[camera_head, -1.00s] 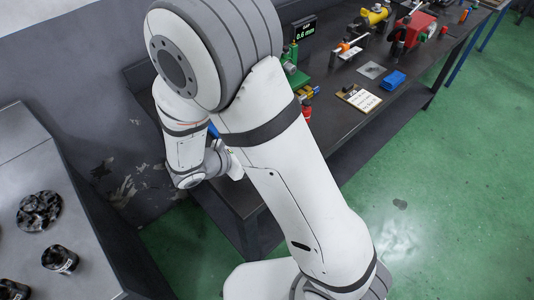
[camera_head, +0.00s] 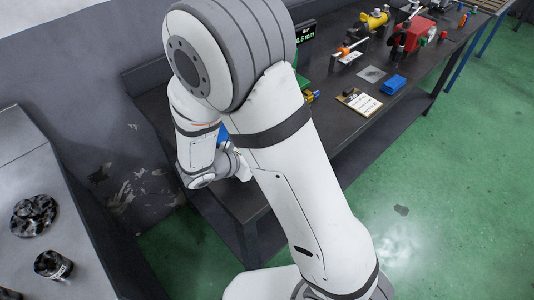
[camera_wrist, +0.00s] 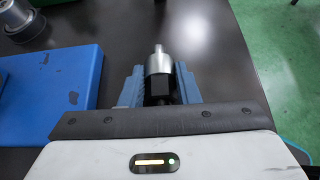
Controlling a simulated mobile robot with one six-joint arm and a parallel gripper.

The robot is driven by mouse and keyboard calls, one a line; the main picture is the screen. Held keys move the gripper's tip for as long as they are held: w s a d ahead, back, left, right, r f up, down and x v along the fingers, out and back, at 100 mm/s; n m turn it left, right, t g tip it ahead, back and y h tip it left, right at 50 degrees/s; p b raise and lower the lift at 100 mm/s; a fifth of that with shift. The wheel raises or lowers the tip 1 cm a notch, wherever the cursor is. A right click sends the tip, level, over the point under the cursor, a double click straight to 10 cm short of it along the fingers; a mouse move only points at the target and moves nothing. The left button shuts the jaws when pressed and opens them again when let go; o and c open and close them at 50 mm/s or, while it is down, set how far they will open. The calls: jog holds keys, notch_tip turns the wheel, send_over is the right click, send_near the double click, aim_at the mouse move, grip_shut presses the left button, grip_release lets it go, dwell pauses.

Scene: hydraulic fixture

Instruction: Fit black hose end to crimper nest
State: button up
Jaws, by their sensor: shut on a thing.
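In the wrist view, my gripper (camera_wrist: 160,92) is shut on the black hose end (camera_wrist: 161,88). The hose end has a silver metal collar with a thin tip pointing away from me and a black part between the blue-grey fingers. In the head view my arm covers the gripper and the hose end. I cannot make out the crimper nest for certain in either view.
A blue block or mat (camera_wrist: 50,95) lies left of my gripper in the wrist view, with a metal round part (camera_wrist: 17,20) beyond it. The dark bench (camera_head: 340,115) carries a clipboard (camera_head: 359,102), a blue box (camera_head: 393,84) and a red machine (camera_head: 413,33). Green floor lies right.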

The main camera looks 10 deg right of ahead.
jog(key=shift+c, duration=1.3)
jog(key=shift+s+r+p, duration=0.1)
jog(key=shift+r+p, duration=0.3)
jog(key=shift+r, duration=0.2)
jog(key=shift+r+p, duration=1.85)
jog(key=shift+r, duration=0.5)
